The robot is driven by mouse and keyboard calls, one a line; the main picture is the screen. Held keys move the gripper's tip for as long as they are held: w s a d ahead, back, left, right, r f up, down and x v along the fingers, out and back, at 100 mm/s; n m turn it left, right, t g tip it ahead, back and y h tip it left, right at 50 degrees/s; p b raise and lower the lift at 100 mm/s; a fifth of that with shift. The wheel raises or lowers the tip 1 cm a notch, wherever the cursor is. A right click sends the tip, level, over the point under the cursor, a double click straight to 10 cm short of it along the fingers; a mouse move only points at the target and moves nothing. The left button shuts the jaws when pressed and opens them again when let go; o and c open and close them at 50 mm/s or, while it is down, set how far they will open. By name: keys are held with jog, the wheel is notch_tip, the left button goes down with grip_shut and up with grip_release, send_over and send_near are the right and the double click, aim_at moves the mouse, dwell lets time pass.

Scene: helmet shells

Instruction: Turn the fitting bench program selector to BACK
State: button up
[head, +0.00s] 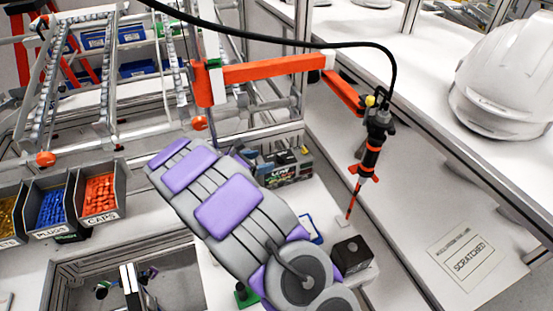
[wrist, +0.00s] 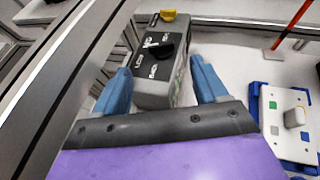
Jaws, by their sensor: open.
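The selector box (wrist: 150,92) is a grey block with a black face carrying white lettering and a black knob (wrist: 160,49). I cannot tell for sure which word the knob points to. A yellow knob or button (wrist: 167,15) sits at its far end. In the head view what looks like the same box (head: 287,167) stands on the bench just beyond my arm. My gripper (wrist: 160,65) has its blue fingers spread, one to each side of the box in the picture, with nothing held. Whether they touch it cannot be told.
A white panel in a blue frame (wrist: 290,120) lies to the right. A black and orange tool (head: 368,150) hangs from an orange boom (head: 270,71). Bins of caps (head: 100,195) and plugs stand left.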

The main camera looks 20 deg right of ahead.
aim_at(280, 157)
jog(key=b+x, duration=0.1)
jog(key=x, duration=0.7)
jog(key=shift+w+d, duration=0.1)
jog(key=shift+d, duration=0.1)
jog(key=shift+c, duration=0.3)
jog(key=c, duration=1)
